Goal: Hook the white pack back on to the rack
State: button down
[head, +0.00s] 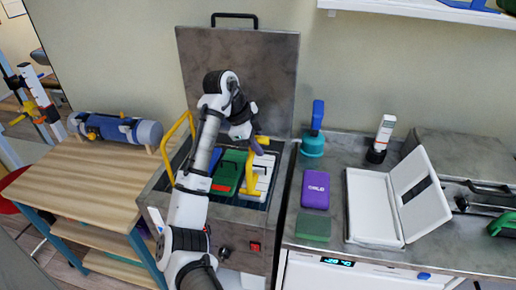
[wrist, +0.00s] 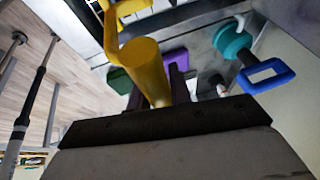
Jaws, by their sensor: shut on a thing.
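The white pack (head: 265,172) is in the open steel tank (head: 160,205), at the right of the green pack (head: 228,172). My gripper (head: 258,148) is above the white pack, pointing down, shut on a yellow handle (head: 250,172). The yellow piece hangs down in front of the white pack, and its lower end bends left. I cannot tell whether it is joined to the pack. In the wrist view the yellow handle (wrist: 147,72) stands between my fingers (wrist: 160,88). The rack inside the tank is mostly hidden by my arm and the packs.
The raised lid (head: 255,75) stands behind the tank. A yellow loop (head: 172,135) rises at its left. On the right counter are a purple box (head: 315,190), a green block (head: 313,226), a teal-and-blue item (head: 314,140) and an open white case (head: 372,205). A wooden table (head: 95,180) is left.

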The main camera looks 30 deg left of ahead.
jog(key=shift+r, duration=4.5)
